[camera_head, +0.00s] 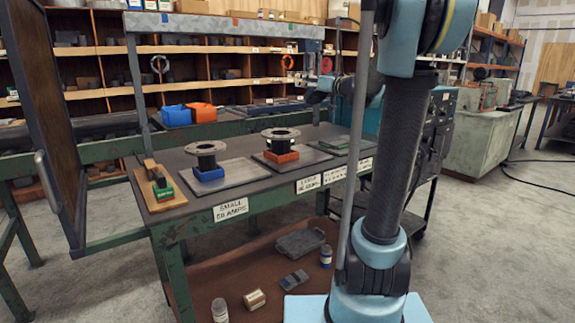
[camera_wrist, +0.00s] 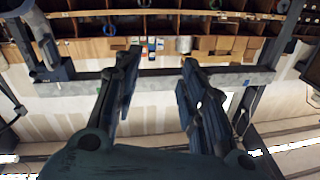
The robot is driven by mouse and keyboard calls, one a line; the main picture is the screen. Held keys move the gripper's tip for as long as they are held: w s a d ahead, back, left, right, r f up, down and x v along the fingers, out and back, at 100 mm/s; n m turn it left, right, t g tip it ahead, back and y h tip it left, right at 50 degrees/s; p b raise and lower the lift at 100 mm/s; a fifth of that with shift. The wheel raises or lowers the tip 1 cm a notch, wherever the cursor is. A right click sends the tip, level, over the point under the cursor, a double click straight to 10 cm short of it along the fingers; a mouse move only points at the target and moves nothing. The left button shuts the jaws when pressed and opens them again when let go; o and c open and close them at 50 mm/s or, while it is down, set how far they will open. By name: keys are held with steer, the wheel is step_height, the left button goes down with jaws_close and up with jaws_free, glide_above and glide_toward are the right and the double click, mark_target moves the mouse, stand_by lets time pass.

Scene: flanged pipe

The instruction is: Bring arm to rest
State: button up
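My arm (camera_head: 400,150) stands upright at the right of the head view, with a blue elbow at the top and a blue joint at the bottom. My gripper (camera_wrist: 160,62) shows in the wrist view with its two dark fingers apart and nothing between them. I cannot clearly make out the gripper in the head view. The wrist view looks upside down, toward the boxes on top of the shelving and the wall. Two flanged pipes stand upright on the bench, one in a blue holder (camera_head: 206,157) and one in an orange holder (camera_head: 281,143).
The green-framed bench (camera_head: 185,225) with labelled pads lies left of the arm. A grey overhead frame (camera_head: 225,28) rises behind it, also seen in the wrist view (camera_wrist: 150,80). Pigeonhole shelving (camera_head: 100,50) fills the back. Open floor (camera_head: 490,250) lies to the right.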

steer(key=s+a+f+m+g+h, duration=0.15)
steer(key=s+f+g, duration=0.25)
steer(key=s+f, duration=0.65)
steer(key=s+a+f+n+g+h, duration=0.1)
steer(key=s+f+g+h, duration=0.2)
steer(key=s+f, duration=0.75)
steer(key=s+d+f+m+g+h, duration=0.2)
steer(key=s+d+f+h, duration=0.2)
steer(key=s+d+f, duration=0.3)
steer(key=s+d+f+m+g+h, duration=0.2)
steer(key=s+d+f, duration=0.4)
steer(key=s+f, duration=0.6)
steer(key=s+m+h, duration=0.1)
steer(key=s+h, duration=0.1)
steer(key=s, duration=0.1)
steer(key=shift+s+d+m, duration=0.35)
steer(key=shift+s+d, duration=0.05)
